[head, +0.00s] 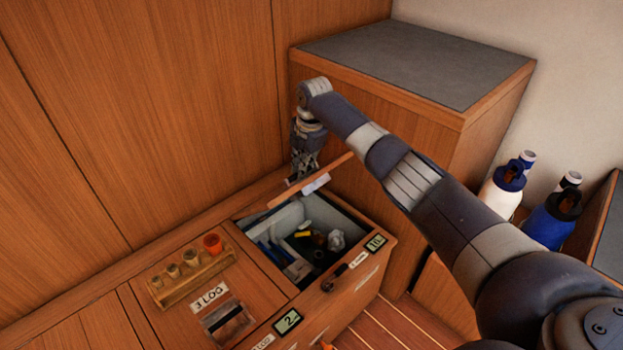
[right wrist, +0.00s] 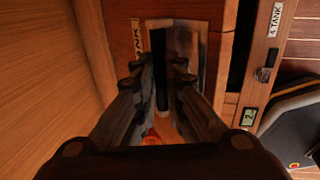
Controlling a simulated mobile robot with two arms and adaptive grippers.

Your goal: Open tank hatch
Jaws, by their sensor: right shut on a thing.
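The tank hatch (head: 338,167) is a wooden lid, raised and tilted, seen nearly edge-on above its opening in the head view. In the right wrist view its face carries a TANK label (right wrist: 137,38) and a metal-framed pull recess (right wrist: 204,50). My right gripper (head: 301,176) is at the lid's upper side. In the right wrist view its fingers (right wrist: 158,80) are closed in at the recess; the exact contact is hidden. The open compartment (head: 262,222) below shows blue, yellow and pale items inside. My left gripper is not in view.
Left of the opening is a closed hatch labelled 3 LOG (head: 210,294), with a wooden rack (head: 190,280) of small pots on it. A latch (head: 333,280) sits on the front edge. A tall cabinet (head: 430,55) stands behind. White (head: 500,195) and blue (head: 550,222) bottles stand at right.

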